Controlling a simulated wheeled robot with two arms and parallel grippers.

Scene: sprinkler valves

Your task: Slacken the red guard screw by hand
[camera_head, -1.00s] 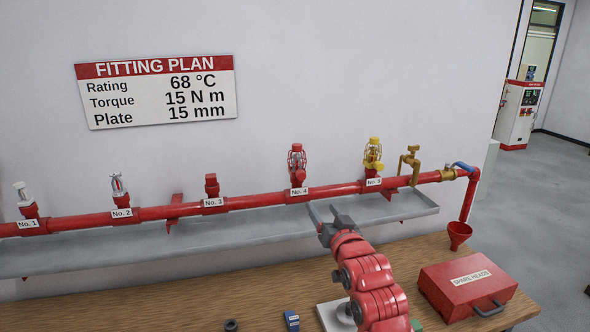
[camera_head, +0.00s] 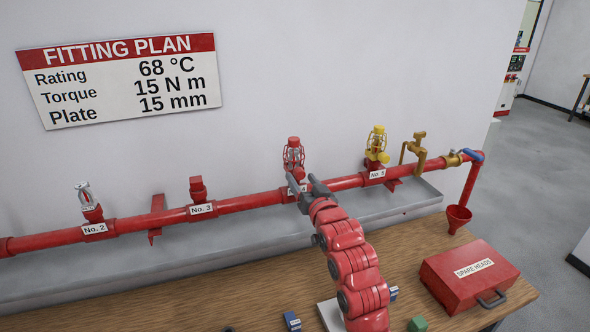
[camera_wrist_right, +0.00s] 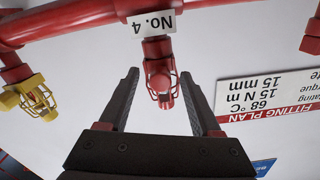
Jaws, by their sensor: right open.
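The red guard cage (camera_head: 293,155) surrounds the sprinkler head at No. 4 on the red pipe. My right gripper (camera_head: 306,183) is open just below and in front of it, overlapping the No. 4 label in the head view. In the right wrist view the red guard (camera_wrist_right: 161,82) hangs upside down between the two spread fingers of my right gripper (camera_wrist_right: 163,95), beyond their tips or level with them; I cannot tell which. No contact shows. The guard's screw is too small to make out. My left gripper is not in view.
A yellow-guarded head (camera_head: 377,145) stands at No. 5 to the right, with a brass valve (camera_head: 414,152) beyond. A grey trough (camera_head: 130,275) runs under the pipe (camera_head: 245,201). A red spare heads case (camera_head: 468,276) and small blocks lie on the wooden bench.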

